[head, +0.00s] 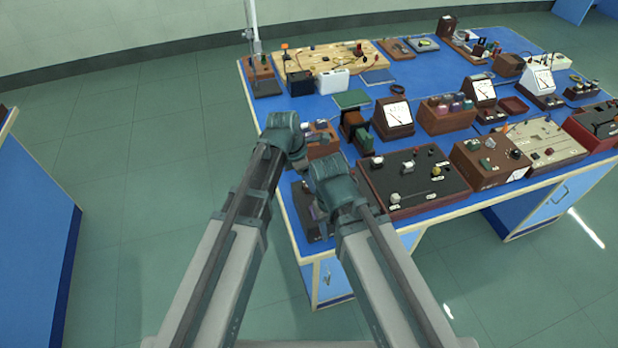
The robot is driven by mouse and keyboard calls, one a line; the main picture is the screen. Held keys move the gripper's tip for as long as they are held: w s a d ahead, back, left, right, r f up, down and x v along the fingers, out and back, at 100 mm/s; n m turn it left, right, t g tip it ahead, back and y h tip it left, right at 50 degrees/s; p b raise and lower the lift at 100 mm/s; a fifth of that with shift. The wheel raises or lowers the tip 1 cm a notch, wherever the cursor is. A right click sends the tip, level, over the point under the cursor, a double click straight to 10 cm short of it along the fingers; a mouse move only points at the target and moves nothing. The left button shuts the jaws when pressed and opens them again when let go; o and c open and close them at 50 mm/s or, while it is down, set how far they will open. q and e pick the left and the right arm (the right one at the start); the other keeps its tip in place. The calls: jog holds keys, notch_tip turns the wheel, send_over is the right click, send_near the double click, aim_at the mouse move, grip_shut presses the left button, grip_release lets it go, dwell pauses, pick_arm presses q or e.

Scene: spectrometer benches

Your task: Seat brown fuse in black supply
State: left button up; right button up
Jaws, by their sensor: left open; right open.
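My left gripper (297,160) is over the left end of the blue bench, beside a small brown rack (322,142). My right gripper (321,214) is lower and nearer the front, over a dark unit (308,207) at the bench's front left corner. Both grippers are open; their fingertips are small and partly hidden by my wrists, and I see nothing held. A large black-topped box (405,166) with knobs and terminals stands just right of my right gripper. I cannot tell whether this box or the dark unit is the black supply. I cannot make out the brown fuse.
The blue bench (425,78) is crowded with meters, boxes and boards. A brown meter (393,117) and a brown box of jars (447,114) stand behind the black-topped box. A metal stand (255,45) rises at the back left.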

pick_arm(q)
jog(key=p+v, duration=1.1)
jog(key=v, duration=0.1)
jog(key=shift+a+r+p, duration=0.15)
jog(key=shift+r+p, duration=0.15)
jog(key=shift+r, duration=0.05)
jog(key=s+a+m+y, duration=0.1)
jog(key=s+a+m, duration=0.5)
jog(key=m, duration=0.5)
jog(key=s+a+m+y, duration=0.2)
jog(key=s+a+m, duration=0.2)
jog(key=a+m, duration=0.45)
jog(key=s+d+f+m+b, duration=0.2)
jog(key=d+f+m, duration=0.1)
jog(key=d, duration=0.3)
jog(key=s+d+f+m+g+y+b, duration=0.1)
jog(key=s+d+f+m+b, duration=0.2)
jog(key=d, duration=0.3)
jog(key=shift+s+d, duration=0.2)
